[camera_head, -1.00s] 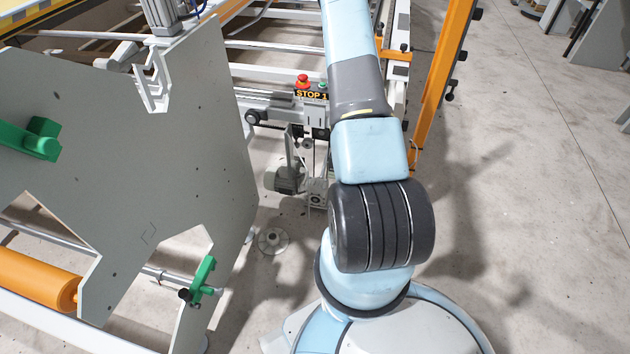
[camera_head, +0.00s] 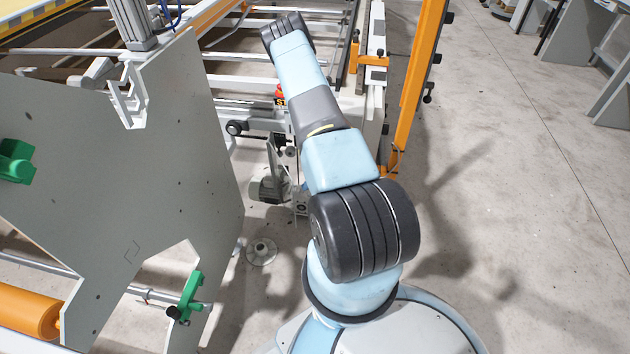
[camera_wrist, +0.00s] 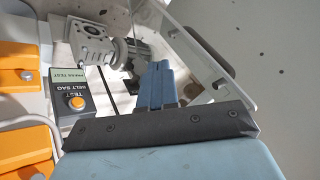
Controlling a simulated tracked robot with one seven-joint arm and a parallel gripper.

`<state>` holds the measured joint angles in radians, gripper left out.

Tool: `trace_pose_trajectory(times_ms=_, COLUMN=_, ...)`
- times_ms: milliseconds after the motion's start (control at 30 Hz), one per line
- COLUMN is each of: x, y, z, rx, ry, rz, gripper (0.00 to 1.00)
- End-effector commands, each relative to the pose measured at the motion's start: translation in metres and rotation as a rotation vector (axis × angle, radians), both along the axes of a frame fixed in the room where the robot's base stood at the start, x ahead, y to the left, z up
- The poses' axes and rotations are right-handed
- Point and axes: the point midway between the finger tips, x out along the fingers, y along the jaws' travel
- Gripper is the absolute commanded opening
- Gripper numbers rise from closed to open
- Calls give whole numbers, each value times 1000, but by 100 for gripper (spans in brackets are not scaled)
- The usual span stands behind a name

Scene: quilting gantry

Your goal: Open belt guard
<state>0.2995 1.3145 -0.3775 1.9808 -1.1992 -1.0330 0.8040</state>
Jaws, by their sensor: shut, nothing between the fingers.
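My gripper (camera_wrist: 160,68) shows in the wrist view as two blue fingers pressed together, with nothing between them. A pale-edged, clear-looking panel (camera_wrist: 238,92), which seems to be the belt guard, slants just right of and beyond the fingers. I cannot tell whether the fingertips touch it. A grey gearbox (camera_wrist: 92,44) and motor lie behind, up and left of the fingers. In the head view my arm reaches forward and left over the machine, and its gripper is hidden. A pale panel by the motor (camera_head: 268,186) is partly visible there.
A grey box labelled TEST BELT SAG (camera_wrist: 88,112), with an orange button and green display, sits left of my fingers. Orange blocks (camera_wrist: 22,108) lie farther left. A large grey side plate (camera_head: 150,160) stands left of my arm. Floor (camera_head: 520,200) at right is clear.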

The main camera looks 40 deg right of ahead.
Motion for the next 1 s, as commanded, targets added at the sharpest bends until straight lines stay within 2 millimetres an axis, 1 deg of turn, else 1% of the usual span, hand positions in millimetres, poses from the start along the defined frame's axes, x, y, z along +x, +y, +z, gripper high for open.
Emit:
trace_pose_trajectory(times_ms=33, x=1, y=9, z=2, rx=1, ry=1, rz=3, gripper=0)
trace_pose_trajectory(times_ms=100, x=2, y=17, z=2, rx=1, ry=1, rz=3, gripper=0)
trace_pose_trajectory(times_ms=333, x=4, y=33, z=3, rx=-1, ry=0, rz=1, gripper=0)
trace_pose_trajectory(times_ms=500, x=4, y=36, z=3, rx=0, ry=0, rz=0, gripper=0)
trace_pose_trajectory(times_ms=833, x=4, y=36, z=3, rx=0, ry=0, rz=-2, gripper=0)
trace_pose_trajectory(times_ms=1000, x=2, y=35, z=3, rx=1, ry=0, rz=-33, gripper=0)
